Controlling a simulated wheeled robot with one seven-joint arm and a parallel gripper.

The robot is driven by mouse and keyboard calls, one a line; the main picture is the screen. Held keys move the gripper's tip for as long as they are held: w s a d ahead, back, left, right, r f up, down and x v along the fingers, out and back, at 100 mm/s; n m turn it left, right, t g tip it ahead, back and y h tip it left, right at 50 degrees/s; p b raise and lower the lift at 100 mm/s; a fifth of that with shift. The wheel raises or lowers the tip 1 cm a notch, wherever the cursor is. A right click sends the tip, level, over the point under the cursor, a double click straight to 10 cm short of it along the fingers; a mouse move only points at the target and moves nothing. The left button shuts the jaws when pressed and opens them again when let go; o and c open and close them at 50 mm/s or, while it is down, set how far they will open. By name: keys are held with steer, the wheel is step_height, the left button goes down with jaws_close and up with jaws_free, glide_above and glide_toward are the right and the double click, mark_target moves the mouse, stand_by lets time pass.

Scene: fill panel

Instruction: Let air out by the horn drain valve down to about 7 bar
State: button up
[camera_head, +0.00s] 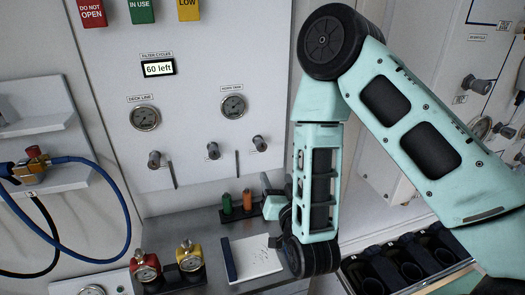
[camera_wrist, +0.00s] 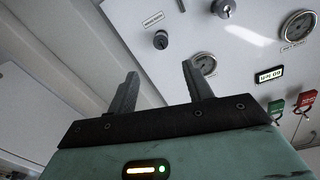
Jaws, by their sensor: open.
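The white panel carries a gauge marked with a small label that seems to read horn (camera_head: 232,106), and its needle is too small to read. A row of dark valve knobs sits below it: a left knob (camera_head: 154,160), a middle knob (camera_head: 213,150) and a right knob (camera_head: 259,143). I cannot tell which is the horn drain valve. My gripper is open and empty in the wrist view (camera_wrist: 160,74), its two fingers apart and pointing at a panel. A labelled knob (camera_wrist: 161,39) lies beyond the fingertips, apart from them.
A deck line gauge (camera_head: 144,117) and a "60 left" display (camera_head: 158,68) are on the panel. A steel shelf (camera_head: 205,222) holds red (camera_head: 145,267) and yellow (camera_head: 189,256) gauge fittings and a notepad (camera_head: 256,258). Blue hose (camera_head: 128,215) hangs left.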

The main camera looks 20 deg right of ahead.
mark_target(262, 148)
steer(key=w+p, duration=0.2)
steer(key=w, duration=0.2)
steer(key=w+p, duration=0.2)
steer(key=w, duration=0.3)
steer(key=w+p, duration=0.2)
steer(key=w, duration=0.2)
steer(key=shift+w+d+r, duration=0.25)
steer(key=shift+w+d, duration=0.15)
steer(key=shift+w+f+p, duration=0.15)
steer(key=shift+w+p, duration=0.2)
steer(key=shift+w, duration=0.45)
steer(key=c, duration=1)
